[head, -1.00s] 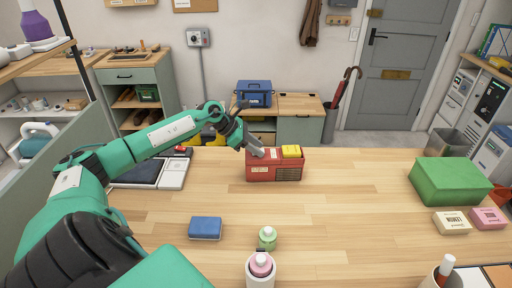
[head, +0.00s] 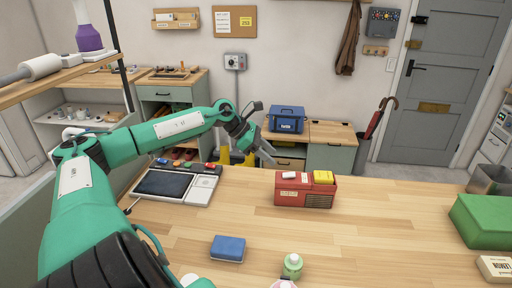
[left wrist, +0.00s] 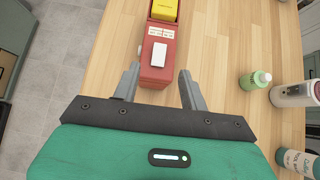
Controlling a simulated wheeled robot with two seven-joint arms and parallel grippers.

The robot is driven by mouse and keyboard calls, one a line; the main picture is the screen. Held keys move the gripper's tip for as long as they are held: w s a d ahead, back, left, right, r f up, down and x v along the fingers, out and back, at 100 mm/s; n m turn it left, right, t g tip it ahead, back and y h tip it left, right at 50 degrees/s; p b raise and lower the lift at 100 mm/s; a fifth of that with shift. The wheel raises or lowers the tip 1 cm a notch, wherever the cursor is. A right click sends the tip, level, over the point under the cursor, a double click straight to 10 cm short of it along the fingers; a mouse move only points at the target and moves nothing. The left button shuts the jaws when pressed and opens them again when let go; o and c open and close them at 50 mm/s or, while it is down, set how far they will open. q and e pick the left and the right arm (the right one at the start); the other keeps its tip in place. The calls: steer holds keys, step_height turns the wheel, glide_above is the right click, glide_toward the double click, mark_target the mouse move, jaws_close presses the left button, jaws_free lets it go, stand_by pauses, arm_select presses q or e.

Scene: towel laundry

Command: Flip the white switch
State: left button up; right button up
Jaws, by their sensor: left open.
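The white switch (head: 291,175) sits on top of a red box (head: 305,194) on the wooden table, at the box's left end, beside a yellow block (head: 323,177). The left wrist view shows the white switch (left wrist: 158,54) as a raised rocker near the end of the red box (left wrist: 157,76). My left gripper (head: 270,161) is open and empty, in the air up and to the left of the box. In the left wrist view its fingers (left wrist: 160,88) are spread apart, with the box end beyond and between them. My right gripper is out of view.
A tablet-like console (head: 172,187) with coloured buttons lies left on the table. A green box (head: 485,220) is at the right. The table around the red box is clear.

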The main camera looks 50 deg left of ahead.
arm_select(q)
steer(key=p+v, duration=0.1)
steer(key=v, duration=0.4)
steer(key=shift+s+a+r, duration=0.1)
stand_by(0.6)
stand_by(0.6)
